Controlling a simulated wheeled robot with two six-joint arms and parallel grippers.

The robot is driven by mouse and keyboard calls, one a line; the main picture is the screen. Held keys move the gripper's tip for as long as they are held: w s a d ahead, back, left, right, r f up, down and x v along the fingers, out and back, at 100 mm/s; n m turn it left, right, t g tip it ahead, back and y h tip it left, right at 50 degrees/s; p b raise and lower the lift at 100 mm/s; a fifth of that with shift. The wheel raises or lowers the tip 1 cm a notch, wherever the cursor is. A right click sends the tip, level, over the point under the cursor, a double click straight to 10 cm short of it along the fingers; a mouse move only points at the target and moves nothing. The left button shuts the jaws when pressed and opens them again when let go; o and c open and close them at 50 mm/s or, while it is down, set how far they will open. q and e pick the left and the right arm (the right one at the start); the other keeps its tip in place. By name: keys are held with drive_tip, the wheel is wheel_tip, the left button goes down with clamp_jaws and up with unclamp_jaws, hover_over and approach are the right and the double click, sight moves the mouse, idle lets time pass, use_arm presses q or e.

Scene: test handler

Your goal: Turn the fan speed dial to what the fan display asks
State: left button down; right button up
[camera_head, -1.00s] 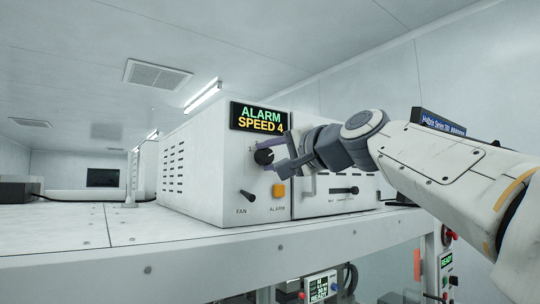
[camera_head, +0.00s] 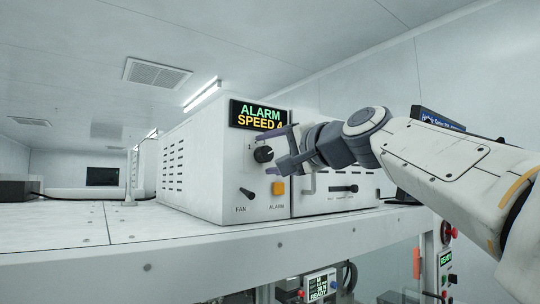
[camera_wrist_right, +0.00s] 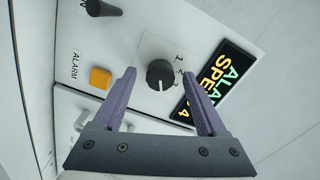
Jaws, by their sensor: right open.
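The fan display (camera_head: 259,116) on the white fan box (camera_head: 195,150) reads "ALARM SPEED 4". It also shows in the right wrist view (camera_wrist_right: 215,82), tilted. The black fan speed dial (camera_head: 263,154) sits on the front face below the display. In the right wrist view the dial (camera_wrist_right: 160,75) shows a white pointer line and printed numbers beside it. My right gripper (camera_head: 272,152) is open in front of the dial. In the right wrist view its purple fingers (camera_wrist_right: 160,88) stand either side of the dial, apart from it. My left gripper is not in view.
A black FAN lever (camera_head: 247,193) and an orange ALARM button (camera_head: 278,188) sit below the dial. To the right is a second panel with a black slider handle (camera_head: 344,189). The white bench top (camera_head: 75,222) at left is clear.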

drive_tip(key=b+v, duration=0.4)
drive_tip(key=v, duration=0.6)
drive_tip(key=shift+b, duration=0.3)
